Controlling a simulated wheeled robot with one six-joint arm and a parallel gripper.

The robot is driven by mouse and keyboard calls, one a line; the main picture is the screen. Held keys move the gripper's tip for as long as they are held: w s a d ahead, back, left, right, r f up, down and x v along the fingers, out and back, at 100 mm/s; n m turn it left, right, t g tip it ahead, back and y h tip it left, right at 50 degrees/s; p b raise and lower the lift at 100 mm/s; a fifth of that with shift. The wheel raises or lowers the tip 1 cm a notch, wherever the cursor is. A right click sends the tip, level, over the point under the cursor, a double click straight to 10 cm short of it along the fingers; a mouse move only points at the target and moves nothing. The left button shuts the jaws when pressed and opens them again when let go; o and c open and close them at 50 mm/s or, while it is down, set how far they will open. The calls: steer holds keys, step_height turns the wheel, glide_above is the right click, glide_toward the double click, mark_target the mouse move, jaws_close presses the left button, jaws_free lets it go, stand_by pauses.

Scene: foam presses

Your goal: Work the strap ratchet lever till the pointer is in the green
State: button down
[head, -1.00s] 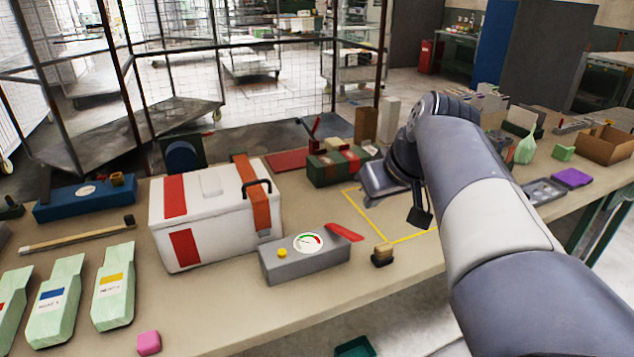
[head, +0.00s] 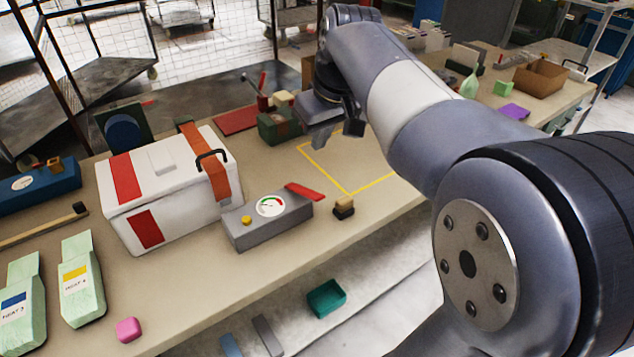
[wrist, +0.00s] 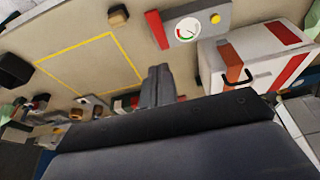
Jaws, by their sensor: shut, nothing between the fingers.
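A grey box (head: 268,220) stands on the bench in front of the white cooler (head: 165,188). It carries a round dial (head: 270,205) with green and red arcs, a yellow knob (head: 246,220) and a flat red lever (head: 305,191) at its right end. The pointer is too small to read surely. An orange strap (head: 204,165) runs over the cooler. My gripper (head: 352,126) is shut and empty, up near the back of the yellow outline, apart from the box. In the wrist view its fingers (wrist: 157,86) are together, with the red lever (wrist: 156,29) beyond them.
A yellow outline (head: 352,193) marks bare bench right of the box. A green case (head: 279,125) and a red plate with an upright lever (head: 237,120) are behind. A pink block (head: 128,329) lies front left.

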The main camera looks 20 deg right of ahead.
glide_above(320, 197)
steer(key=w+a, duration=0.1)
steer(key=w, duration=0.2)
step_height(320, 197, down, 9)
steer(key=shift+f, duration=0.15)
steer(key=shift+s+d+f, duration=0.1)
steer(key=shift+s+f, duration=0.15)
steer(key=shift+f, duration=0.3)
steer(key=shift+s+d+f, duration=0.1)
steer(key=shift+s+f, duration=0.2)
steer(key=shift+f, duration=0.3)
steer(key=shift+s+d+f, duration=0.1)
steer(key=shift+s+f, duration=0.15)
steer(key=shift+f, duration=0.3)
steer(key=shift+f, duration=0.15)
steer(key=f+b, duration=0.1)
steer(key=b, duration=0.1)
steer(key=s+f+t+b, duration=0.1)
steer(key=b, duration=0.2)
steer(key=shift+s+d+f+t, duration=0.15)
steer(key=shift+d+f+t, duration=0.05)
steer(key=shift+t, duration=0.1)
steer(key=f+t+b, duration=0.1)
steer(key=b, duration=0.1)
steer(key=s+y+b, duration=0.1)
steer(key=b, duration=0.2)
steer(key=f+t+b, duration=0.1)
steer(key=b, duration=0.2)
steer(key=shift+s+d+f+t, duration=0.25)
steer(key=shift+f+t, duration=0.05)
